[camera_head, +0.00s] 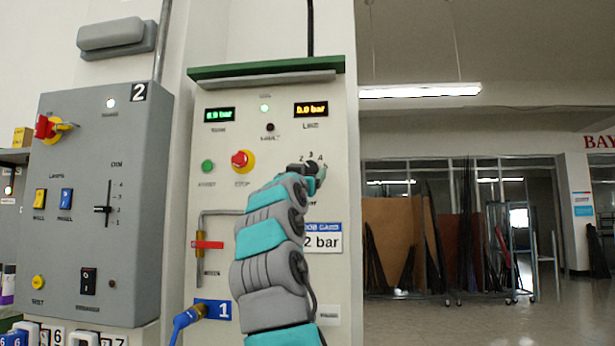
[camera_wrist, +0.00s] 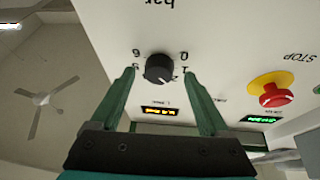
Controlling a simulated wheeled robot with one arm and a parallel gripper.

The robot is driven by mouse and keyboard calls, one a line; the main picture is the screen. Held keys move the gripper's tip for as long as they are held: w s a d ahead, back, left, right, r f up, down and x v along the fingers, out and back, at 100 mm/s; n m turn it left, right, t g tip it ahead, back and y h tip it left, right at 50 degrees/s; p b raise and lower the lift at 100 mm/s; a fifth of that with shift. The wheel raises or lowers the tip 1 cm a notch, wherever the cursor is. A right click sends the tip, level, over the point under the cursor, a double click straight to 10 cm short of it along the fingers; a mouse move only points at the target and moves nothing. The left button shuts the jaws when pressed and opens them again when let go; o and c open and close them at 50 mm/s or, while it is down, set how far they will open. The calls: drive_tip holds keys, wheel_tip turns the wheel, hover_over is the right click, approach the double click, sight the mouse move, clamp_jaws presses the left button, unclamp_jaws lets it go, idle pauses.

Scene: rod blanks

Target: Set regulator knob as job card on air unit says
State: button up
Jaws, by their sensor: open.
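The regulator knob (camera_wrist: 158,68) is black and round, on the white panel of the air unit (camera_head: 225,130). In the wrist view it sits between the two green fingers of my gripper (camera_wrist: 160,74), which are open on either side with gaps to it. Scale digits surround the knob; its pointer setting cannot be read. In the head view my arm hides the knob, with scale digits showing above my gripper (camera_head: 317,172). The job card (camera_head: 322,242) below is partly covered by my arm and reads "2 bar". The orange line display (camera_head: 311,109) reads about 0.0 bar.
A red stop button (camera_head: 242,160) on a yellow base and a green button (camera_head: 207,166) sit left of the knob. A red-handled valve (camera_head: 207,245) and blue-handled part (camera_head: 188,317) are lower left. A grey panel marked 2 (camera_head: 95,200) stands left; open floor lies right.

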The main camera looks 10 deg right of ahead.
drive_tip(key=b+v, duration=0.2)
drive_tip(key=v, duration=0.4)
drive_tip(key=shift+s+f, duration=0.15)
drive_tip(key=shift+f, duration=0.05)
idle(0.4)
